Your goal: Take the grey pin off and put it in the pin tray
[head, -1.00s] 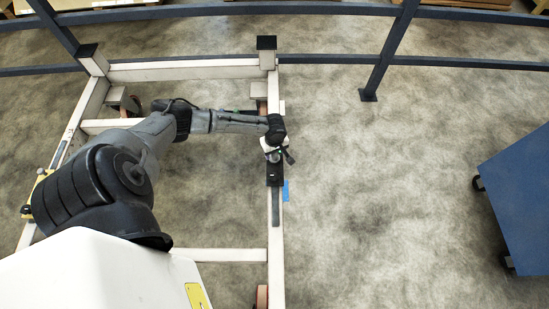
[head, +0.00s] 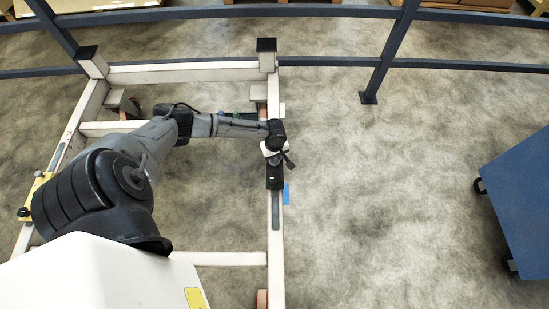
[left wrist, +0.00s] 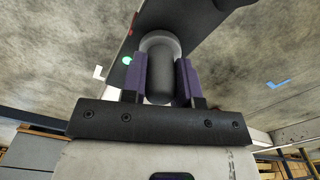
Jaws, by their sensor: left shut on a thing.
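The grey pin (left wrist: 161,72) is a rounded grey cylinder in the left wrist view. It stands between the two purple fingers of my left gripper (left wrist: 162,82), which is shut on it. Behind the pin is a dark plate (left wrist: 190,18) with a green light and a red mark. In the head view my left gripper (head: 273,156) is over the far end of a black block (head: 275,180) on the right rail of the white trolley. The pin is hidden there, and I cannot tell whether it is still seated. No pin tray can be made out.
The white trolley frame (head: 220,257) lies under my left arm. A blue strip (head: 286,193) lies beside the black block. A blue cart (head: 522,195) stands at the right. A dark blue railing (head: 460,64) crosses the back. The floor between trolley and cart is clear.

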